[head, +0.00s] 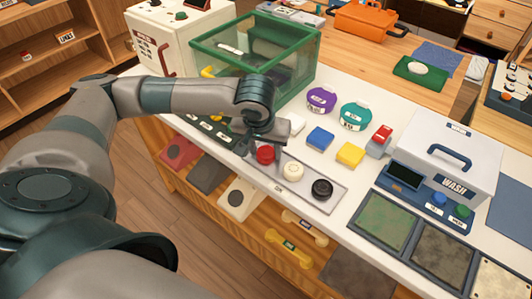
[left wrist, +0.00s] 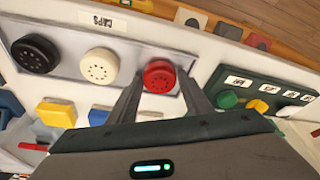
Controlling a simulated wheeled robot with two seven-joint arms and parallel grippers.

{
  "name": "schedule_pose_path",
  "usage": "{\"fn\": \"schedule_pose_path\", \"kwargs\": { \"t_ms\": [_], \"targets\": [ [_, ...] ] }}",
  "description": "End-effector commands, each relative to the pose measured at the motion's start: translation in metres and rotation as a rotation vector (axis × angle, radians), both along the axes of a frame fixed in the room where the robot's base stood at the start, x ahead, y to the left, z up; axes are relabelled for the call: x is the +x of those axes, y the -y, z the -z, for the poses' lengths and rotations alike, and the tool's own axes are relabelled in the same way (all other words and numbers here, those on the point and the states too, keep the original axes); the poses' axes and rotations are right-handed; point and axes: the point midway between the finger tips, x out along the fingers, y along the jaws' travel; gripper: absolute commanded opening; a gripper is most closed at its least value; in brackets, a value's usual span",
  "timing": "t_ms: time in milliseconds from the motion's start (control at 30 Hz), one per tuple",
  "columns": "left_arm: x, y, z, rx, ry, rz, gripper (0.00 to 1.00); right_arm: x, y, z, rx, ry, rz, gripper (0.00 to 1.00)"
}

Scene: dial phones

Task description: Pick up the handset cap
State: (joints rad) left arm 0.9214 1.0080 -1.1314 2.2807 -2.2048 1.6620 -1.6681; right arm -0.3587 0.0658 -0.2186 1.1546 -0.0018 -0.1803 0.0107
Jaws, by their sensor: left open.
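Three round caps with small holes stand in a row on a grey tray labelled CAPS (head: 333,200): a red cap (head: 265,154), a cream cap (head: 292,171) and a black cap (head: 321,189). My left gripper (head: 262,145) is open, pointing down at the red cap. In the left wrist view the fingers of my left gripper (left wrist: 161,82) lie on either side of the red cap (left wrist: 159,76). I cannot tell whether they touch it. The cream cap (left wrist: 99,65) and the black cap (left wrist: 36,54) are beside it, clear of the fingers. My right gripper is out of view.
A blue block (head: 320,138) and a yellow block (head: 350,154) lie behind the tray. A green-framed clear box (head: 290,62) stands behind my left arm. A white WASH box (head: 460,150) stands to the right. A dark green panel (left wrist: 262,100) lies close to the red cap.

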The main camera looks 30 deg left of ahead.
Motion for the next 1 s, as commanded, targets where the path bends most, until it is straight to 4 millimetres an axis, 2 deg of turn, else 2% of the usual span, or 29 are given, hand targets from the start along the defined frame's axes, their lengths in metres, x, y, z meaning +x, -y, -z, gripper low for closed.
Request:
{"fn": "schedule_pose_path", "kwargs": {
  "t_ms": [67,167,667,767,967,1000],
  "targets": [
    [0.000,0.000,0.000,0.000,0.000,0.000,0.43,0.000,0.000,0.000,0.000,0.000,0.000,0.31],
    [0.000,0.000,0.000,0.000,0.000,0.000,0.19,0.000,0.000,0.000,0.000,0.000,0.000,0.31],
    [0.000,0.000,-0.004,0.001,0.002,0.000,0.19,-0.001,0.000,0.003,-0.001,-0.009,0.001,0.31],
    [0.001,0.000,-0.011,0.000,0.002,-0.001,0.19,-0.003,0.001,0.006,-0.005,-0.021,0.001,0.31],
    [0.001,0.000,-0.039,0.001,0.006,-0.001,0.19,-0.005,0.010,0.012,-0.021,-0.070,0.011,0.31],
    [0.005,0.006,-0.043,-0.002,0.005,0.002,0.19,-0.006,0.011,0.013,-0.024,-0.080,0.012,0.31]
  ]
}}
